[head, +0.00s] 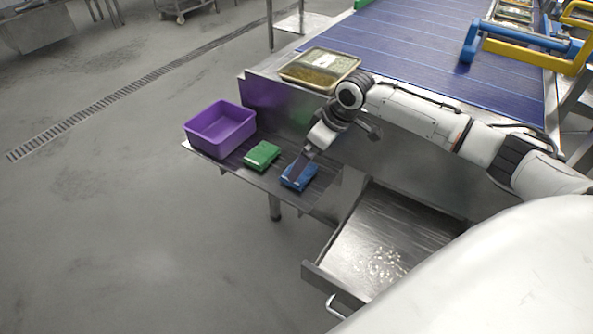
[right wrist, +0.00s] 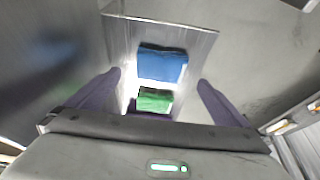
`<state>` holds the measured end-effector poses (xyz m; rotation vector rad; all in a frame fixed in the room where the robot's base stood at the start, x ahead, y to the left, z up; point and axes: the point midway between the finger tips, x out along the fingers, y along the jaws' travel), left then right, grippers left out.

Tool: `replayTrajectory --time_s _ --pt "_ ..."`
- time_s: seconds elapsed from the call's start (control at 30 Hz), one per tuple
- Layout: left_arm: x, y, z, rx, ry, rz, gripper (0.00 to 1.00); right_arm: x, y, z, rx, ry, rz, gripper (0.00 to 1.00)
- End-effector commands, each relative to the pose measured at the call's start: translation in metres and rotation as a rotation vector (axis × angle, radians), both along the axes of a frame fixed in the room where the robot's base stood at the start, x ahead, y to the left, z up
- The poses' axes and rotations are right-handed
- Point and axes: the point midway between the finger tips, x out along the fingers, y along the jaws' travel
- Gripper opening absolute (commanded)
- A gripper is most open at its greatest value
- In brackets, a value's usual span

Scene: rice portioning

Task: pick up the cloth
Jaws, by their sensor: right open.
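A folded blue cloth (head: 309,175) lies on the steel side shelf. A folded green cloth (head: 262,155) lies to its left, apart from it. My right gripper (head: 299,168) is above the blue cloth in the head view, fingers pointing down and partly covering it. In the right wrist view the right gripper (right wrist: 160,86) is open, its two fingers apart with nothing between them. The blue cloth (right wrist: 163,64) and the green cloth (right wrist: 154,100) show beyond the fingers. I cannot tell the exact height above the cloth. My left gripper is not in view.
A purple bin (head: 221,129) stands at the shelf's left end. A food tray (head: 320,68) sits on the ledge behind, near the blue conveyor (head: 400,40). A steel chute with grains (head: 385,240) is at the right front.

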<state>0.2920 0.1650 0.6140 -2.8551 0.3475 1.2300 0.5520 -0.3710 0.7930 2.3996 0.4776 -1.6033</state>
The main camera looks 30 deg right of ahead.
Motion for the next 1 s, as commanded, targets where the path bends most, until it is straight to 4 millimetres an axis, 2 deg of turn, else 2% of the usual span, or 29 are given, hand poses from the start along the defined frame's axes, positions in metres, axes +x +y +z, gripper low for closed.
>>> replayTrajectory --time_s 0.17,0.47,0.77,1.0 --pt "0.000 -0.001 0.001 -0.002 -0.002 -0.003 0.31 0.005 0.003 -0.012 0.000 0.000 0.000 1.00" --pt "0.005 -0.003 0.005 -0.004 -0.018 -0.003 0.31 0.019 0.012 -0.050 -0.001 0.000 0.000 1.00" --pt "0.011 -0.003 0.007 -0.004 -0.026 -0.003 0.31 0.020 0.012 -0.054 -0.002 -0.001 0.000 1.00" --pt "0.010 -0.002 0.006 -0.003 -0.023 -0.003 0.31 0.020 0.012 -0.054 -0.001 -0.001 0.001 0.59"
